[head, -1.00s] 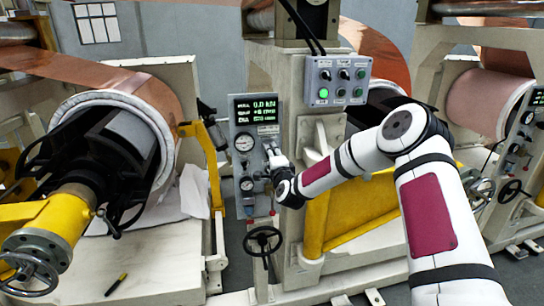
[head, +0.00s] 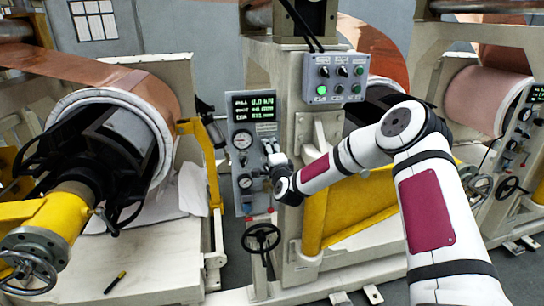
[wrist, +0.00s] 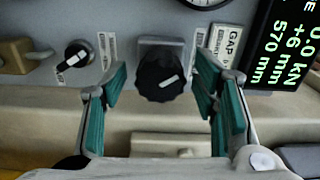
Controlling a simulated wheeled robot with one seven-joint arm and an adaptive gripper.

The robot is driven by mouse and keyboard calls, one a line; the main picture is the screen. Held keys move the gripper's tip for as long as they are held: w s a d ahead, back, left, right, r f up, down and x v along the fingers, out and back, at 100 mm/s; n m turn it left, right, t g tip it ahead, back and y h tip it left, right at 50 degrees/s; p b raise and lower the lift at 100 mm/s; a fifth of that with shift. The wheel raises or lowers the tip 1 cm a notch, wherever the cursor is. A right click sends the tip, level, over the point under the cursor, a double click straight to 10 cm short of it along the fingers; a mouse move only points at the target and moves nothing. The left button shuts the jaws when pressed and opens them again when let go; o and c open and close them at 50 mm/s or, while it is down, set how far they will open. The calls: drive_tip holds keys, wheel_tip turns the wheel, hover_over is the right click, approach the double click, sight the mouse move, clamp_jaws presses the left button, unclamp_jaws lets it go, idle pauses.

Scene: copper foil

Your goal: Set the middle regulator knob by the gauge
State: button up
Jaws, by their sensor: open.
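The regulator panel (head: 232,165) is a grey upright plate on the machine in the head view. My gripper (wrist: 162,82) is open, one teal-padded finger on each side of the knob. In the head view my gripper (head: 273,159) is at the panel's right side, small and partly hidden by my wrist. A round gauge (head: 242,140) sits left of it; its needle is too small to read.
A smaller black knob (wrist: 76,54) is left of the large one. A dark display (wrist: 287,45) reads 0.0 kN, +6 mm, 570 mm. A second gauge (head: 245,182) is lower on the panel. A handwheel (head: 261,239) stands below. A button box (head: 336,78) is above right.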

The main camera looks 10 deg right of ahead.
drive_tip(key=s, duration=1.2)
drive_tip(key=s+a+r+n+g+y, duration=0.2)
drive_tip(key=s+a+r+n+g, duration=0.2)
drive_tip(key=s+r+n+g, duration=0.5)
drive_tip(key=s+d+r+n+g, duration=0.1)
drive_tip(key=s+r+n, duration=0.1)
drive_tip(key=s, duration=0.9)
drive_tip(key=s+d+r+n+g+h, duration=0.1)
drive_tip(key=s+r+n, duration=0.2)
drive_tip(key=s, duration=0.9)
drive_tip(key=s+d+r+n+g+h, duration=0.1)
drive_tip(key=s+d+r+n, duration=0.1)
drive_tip(key=s, duration=0.9)
drive_tip(key=shift+s+r+n, duration=0.25)
drive_tip(key=shift+n, duration=0.45)
